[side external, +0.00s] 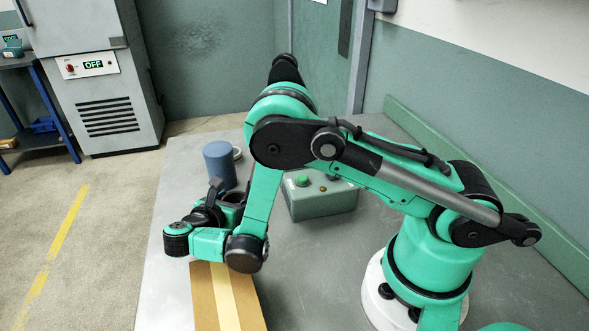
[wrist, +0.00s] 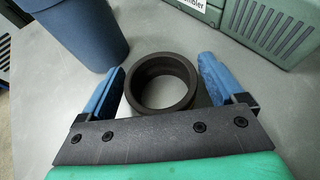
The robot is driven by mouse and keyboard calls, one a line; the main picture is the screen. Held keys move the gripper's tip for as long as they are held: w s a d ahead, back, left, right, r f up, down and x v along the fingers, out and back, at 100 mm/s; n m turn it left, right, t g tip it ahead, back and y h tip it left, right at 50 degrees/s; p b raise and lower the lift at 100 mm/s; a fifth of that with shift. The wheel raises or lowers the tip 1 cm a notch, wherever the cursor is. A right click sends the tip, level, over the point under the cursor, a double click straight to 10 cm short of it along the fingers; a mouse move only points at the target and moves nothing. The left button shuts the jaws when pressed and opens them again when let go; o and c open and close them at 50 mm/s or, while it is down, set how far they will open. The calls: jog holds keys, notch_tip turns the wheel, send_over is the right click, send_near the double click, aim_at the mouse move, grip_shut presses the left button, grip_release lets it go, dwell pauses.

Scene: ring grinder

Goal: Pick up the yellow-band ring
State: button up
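A dark, thick-walled ring (wrist: 162,106) stands with its open end up in the middle of the wrist view. No yellow band shows on it, so I cannot tell if it is the yellow-band ring. My gripper (wrist: 163,66) is open, with one blue finger on each side of the ring. The gaps are narrow, and I cannot tell if either finger touches it. In the side view, my gripper (side external: 215,192) is low over the table, and the dark ring (side external: 234,197) shows partly behind it.
A blue cup (side external: 219,164) stands just behind my gripper, with a pale round thing (side external: 237,153) partly hidden by it. A green control box (side external: 319,199) is to the right. The grey table (side external: 320,275) is bare between.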

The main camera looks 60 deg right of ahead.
jog(key=c, duration=1.1)
jog(key=shift+o, duration=0.2)
jog(key=shift+r, duration=0.15)
